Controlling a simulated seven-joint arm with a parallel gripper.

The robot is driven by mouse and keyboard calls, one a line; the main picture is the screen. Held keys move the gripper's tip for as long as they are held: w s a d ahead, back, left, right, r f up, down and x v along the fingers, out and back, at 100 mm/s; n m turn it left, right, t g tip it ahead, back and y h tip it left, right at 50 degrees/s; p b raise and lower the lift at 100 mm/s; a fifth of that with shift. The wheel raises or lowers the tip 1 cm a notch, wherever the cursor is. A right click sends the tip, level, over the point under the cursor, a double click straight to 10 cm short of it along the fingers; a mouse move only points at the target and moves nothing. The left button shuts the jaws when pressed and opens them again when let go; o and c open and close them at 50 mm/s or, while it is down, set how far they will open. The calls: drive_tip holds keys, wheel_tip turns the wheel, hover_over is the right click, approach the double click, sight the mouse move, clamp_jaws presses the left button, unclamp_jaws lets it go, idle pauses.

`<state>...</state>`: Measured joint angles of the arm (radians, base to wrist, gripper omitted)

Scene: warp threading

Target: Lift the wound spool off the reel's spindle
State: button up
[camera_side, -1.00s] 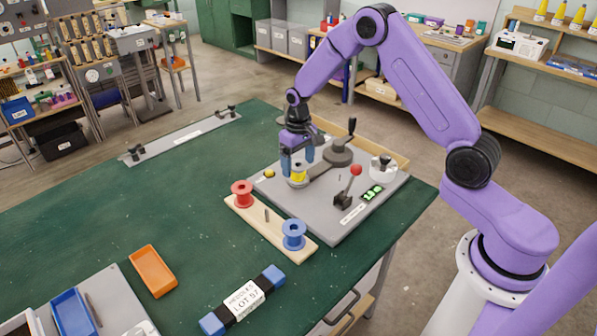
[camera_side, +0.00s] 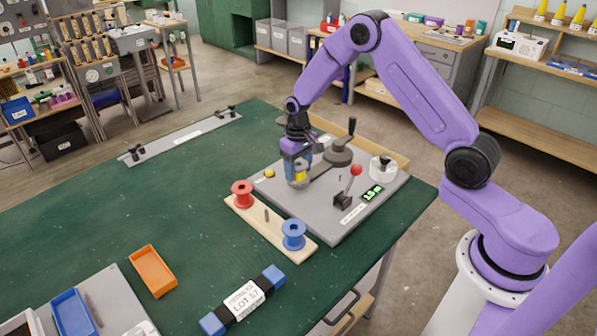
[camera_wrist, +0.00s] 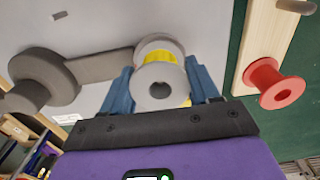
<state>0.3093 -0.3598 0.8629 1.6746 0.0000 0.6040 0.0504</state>
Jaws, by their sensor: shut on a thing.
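The wound spool, white with yellow thread, shows in the wrist view (camera_wrist: 162,80) with its hollow end facing the camera. It also shows in the side view (camera_side: 299,174), partly covered by my fingers. My gripper (camera_side: 297,170) points down over it, with blue fingers shut on its two sides; the fingers also flank it in the wrist view (camera_wrist: 162,90). The reel (camera_side: 337,156) is a grey winder with an arm and a crank, on a grey base plate. The spool is at the end of the reel's arm, low over the plate. The spindle is hidden.
A wooden rack (camera_side: 270,228) in front holds a red spool (camera_side: 242,194) and a blue spool (camera_side: 293,234), with an empty peg between. A red-knobbed lever (camera_side: 350,186), a green display (camera_side: 371,193) and a white knob (camera_side: 383,168) share the base plate.

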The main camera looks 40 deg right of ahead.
drive_tip(key=shift+r, duration=3.7)
